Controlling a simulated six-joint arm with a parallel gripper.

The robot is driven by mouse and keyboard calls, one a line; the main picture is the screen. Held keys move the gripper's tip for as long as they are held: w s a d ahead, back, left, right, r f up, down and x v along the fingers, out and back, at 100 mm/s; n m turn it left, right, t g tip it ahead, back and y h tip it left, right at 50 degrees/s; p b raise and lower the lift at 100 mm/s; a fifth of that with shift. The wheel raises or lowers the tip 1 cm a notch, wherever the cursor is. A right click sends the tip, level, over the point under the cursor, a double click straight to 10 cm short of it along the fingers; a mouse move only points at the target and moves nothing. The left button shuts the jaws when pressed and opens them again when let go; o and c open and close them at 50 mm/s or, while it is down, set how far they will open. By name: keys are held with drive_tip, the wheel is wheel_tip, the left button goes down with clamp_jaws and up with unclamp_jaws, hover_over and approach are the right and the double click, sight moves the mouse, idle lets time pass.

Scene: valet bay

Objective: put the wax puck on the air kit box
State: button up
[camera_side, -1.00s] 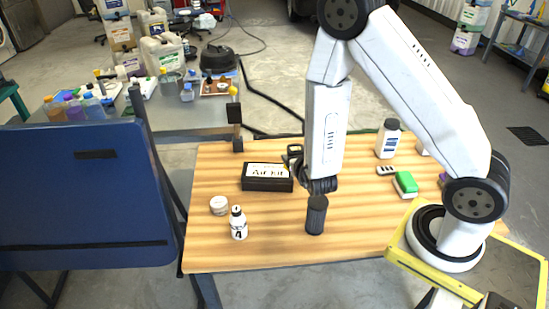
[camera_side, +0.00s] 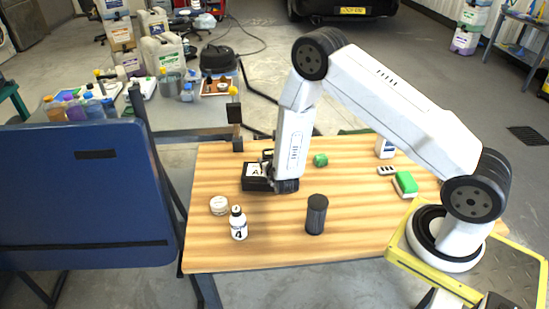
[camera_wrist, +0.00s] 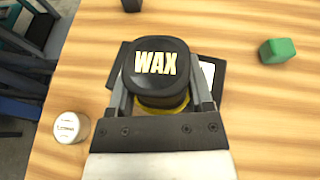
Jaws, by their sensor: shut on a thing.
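The wax puck (camera_wrist: 158,66) is dark with a black lid lettered WAX. My gripper (camera_wrist: 160,95) is shut on it, with one finger on each side, in the wrist view. The air kit box (camera_side: 251,184) is black with a white label on top, at the left middle of the table in the side view. My gripper is over the right part of the box there and hides much of it. In the wrist view the box (camera_wrist: 212,73) shows behind and beside the puck. I cannot tell whether the puck touches it.
A white round tin (camera_side: 219,205), a white bottle marked 4 (camera_side: 239,226) and a dark cylinder (camera_side: 316,215) stand at the front. A green block (camera_side: 320,160) lies behind my gripper. A green-topped sponge (camera_side: 405,184) lies at right. The front right table is clear.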

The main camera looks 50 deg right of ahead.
drive_tip(key=shift+w+f, duration=0.1)
drive_tip(key=shift+w+d+f, duration=0.1)
drive_tip(key=shift+w+f, duration=0.15)
drive_tip(key=shift+f, duration=1.6)
drive_tip(key=o, duration=1.2)
drive_tip(key=shift+f, duration=0.1)
drive_tip(key=shift+r, duration=0.2)
drive_tip(key=shift+v, duration=6)
